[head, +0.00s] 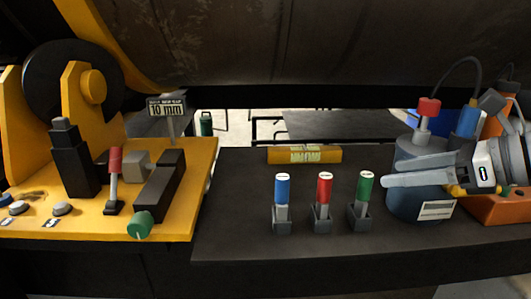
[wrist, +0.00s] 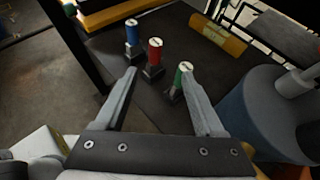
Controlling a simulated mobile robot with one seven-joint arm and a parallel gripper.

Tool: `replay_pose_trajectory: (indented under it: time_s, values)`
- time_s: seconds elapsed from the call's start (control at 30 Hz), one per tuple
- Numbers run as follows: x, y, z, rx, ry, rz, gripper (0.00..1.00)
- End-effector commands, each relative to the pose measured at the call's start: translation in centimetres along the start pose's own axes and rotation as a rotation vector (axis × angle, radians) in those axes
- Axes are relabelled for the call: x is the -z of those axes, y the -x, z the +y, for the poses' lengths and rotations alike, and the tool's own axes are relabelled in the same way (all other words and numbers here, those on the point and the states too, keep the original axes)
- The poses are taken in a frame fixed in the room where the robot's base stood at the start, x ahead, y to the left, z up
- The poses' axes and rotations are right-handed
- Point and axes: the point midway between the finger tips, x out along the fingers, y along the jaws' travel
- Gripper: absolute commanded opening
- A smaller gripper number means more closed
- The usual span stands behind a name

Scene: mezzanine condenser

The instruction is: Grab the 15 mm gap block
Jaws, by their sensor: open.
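Three pieces with coloured handles stand upright in small dark holders on the dark bench: blue (head: 282,188), red (head: 324,187) and green (head: 366,187). I cannot read any size on them, so I cannot tell which is the 15 mm gap block. My gripper (head: 386,174) is open and empty, to the right of the green one in the head view. In the wrist view, my gripper (wrist: 158,70) has its fingers spread. The green piece (wrist: 182,78) shows beside the right fingertip, the red piece (wrist: 155,52) between and beyond the tips, and the blue piece (wrist: 131,35) farther left.
A yellow machine (head: 200,190) with a "10 mm" sign (head: 167,107), a red-handled lever (head: 115,162) and a dark bar stands left. A blue-grey drum (head: 405,205) stands right. The bench front is clear.

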Motion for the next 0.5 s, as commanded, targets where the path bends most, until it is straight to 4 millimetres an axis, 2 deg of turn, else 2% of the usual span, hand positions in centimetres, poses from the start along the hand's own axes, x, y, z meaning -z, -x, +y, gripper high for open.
replay_pose_trajectory:
  time_s: [0.3,0.5]
  values:
    - [0.0,-7.2,0.3,-0.007,0.004,0.004,0.71]
    - [0.0,-10.1,0.3,-0.005,0.005,0.004,0.71]
